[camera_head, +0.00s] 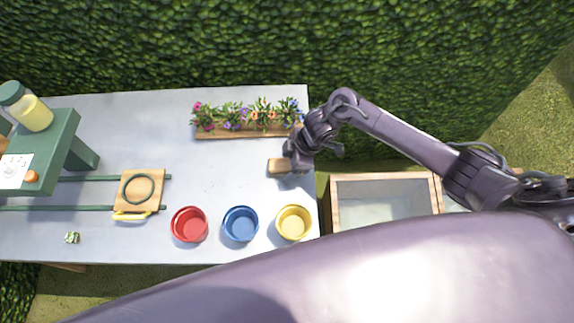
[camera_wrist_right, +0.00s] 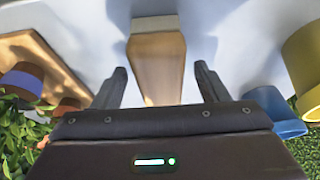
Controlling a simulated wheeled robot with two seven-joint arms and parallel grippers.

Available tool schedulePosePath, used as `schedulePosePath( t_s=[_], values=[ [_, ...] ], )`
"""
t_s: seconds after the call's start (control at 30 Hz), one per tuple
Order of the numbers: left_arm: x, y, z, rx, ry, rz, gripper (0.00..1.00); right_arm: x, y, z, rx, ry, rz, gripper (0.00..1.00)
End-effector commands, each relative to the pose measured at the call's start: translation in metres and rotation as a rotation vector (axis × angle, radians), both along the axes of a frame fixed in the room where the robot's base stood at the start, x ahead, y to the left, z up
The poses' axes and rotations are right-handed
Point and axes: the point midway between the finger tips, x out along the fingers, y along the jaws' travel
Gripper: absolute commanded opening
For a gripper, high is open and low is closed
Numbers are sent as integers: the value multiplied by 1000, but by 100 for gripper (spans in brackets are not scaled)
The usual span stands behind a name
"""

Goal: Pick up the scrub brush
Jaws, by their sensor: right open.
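The scrub brush (camera_head: 278,166) looks like a small wooden block with a pale end. It lies on the table near the right edge, in front of the flower planter. In the right wrist view the brush (camera_wrist_right: 158,62) lies centrally, between and beyond the two fingers. My right gripper (camera_head: 289,162) is at the brush's right end in the head view. It is open, and the wrist view (camera_wrist_right: 160,72) shows gaps between each finger and the brush. My left gripper is not in view.
A planter of flowers (camera_head: 243,131) stands behind the brush. Red (camera_head: 189,225), blue (camera_head: 240,224) and yellow (camera_head: 293,223) pots stand along the front edge. A wooden-rimmed box (camera_head: 383,178) is right of the table. The table middle (camera_head: 215,175) is clear.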

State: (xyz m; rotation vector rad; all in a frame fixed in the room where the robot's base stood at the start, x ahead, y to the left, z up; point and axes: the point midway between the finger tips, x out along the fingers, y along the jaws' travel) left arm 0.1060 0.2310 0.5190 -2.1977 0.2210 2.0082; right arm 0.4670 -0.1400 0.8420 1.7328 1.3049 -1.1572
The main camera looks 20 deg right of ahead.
Motion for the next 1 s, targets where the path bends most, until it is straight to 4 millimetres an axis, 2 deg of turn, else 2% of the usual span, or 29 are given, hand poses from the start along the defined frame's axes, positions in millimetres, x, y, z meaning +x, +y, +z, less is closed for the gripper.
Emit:
schedulePosePath(
  t_s=[0.37,0.8,1.0],
  values=[
    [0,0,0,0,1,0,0,0,0,-2,0,0,0,67],
    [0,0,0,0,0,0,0,0,0,-2,0,0,0,14],
    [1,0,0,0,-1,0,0,0,0,-1,1,0,0,14]
  ],
)
